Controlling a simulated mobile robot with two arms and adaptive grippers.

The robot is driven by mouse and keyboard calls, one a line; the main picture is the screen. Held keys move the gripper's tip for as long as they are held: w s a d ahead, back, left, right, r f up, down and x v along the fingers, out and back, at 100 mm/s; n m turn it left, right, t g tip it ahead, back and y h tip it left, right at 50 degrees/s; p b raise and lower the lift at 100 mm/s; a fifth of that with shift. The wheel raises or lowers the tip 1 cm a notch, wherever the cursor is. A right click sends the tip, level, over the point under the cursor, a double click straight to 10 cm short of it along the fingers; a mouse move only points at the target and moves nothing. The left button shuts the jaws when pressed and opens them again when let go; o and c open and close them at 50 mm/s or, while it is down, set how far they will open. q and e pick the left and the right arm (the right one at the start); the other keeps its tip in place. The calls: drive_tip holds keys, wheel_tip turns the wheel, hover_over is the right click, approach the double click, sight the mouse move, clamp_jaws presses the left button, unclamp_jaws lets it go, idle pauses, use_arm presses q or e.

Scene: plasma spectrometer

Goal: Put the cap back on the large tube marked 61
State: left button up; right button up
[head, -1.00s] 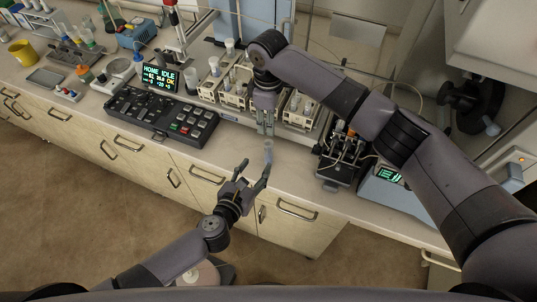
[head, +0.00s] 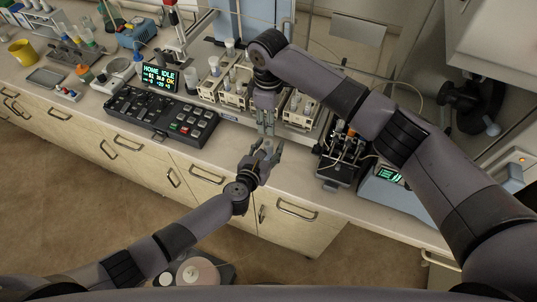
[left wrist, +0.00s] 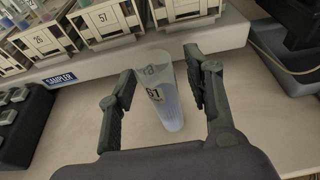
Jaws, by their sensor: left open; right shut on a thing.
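The large tube marked 61 (left wrist: 165,95) is clear, holds pale bluish contents and leans slightly in the left wrist view. No cap shows on its top. My left gripper (left wrist: 163,100) is open, one finger on each side of the tube, apart from it. In the head view my left gripper (head: 265,150) is just below my right gripper (head: 265,128), over the bench front. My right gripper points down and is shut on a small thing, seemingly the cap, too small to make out. The left fingers mostly hide the tube in the head view.
A black keypad (head: 165,116) lies to the left. A dark pump-like device (head: 343,160) stands to the right. Some bare bench (head: 225,150) lies in front.

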use_arm(q)
drive_tip(key=shift+c, duration=0.5)
clamp_jaws()
idle(0.3)
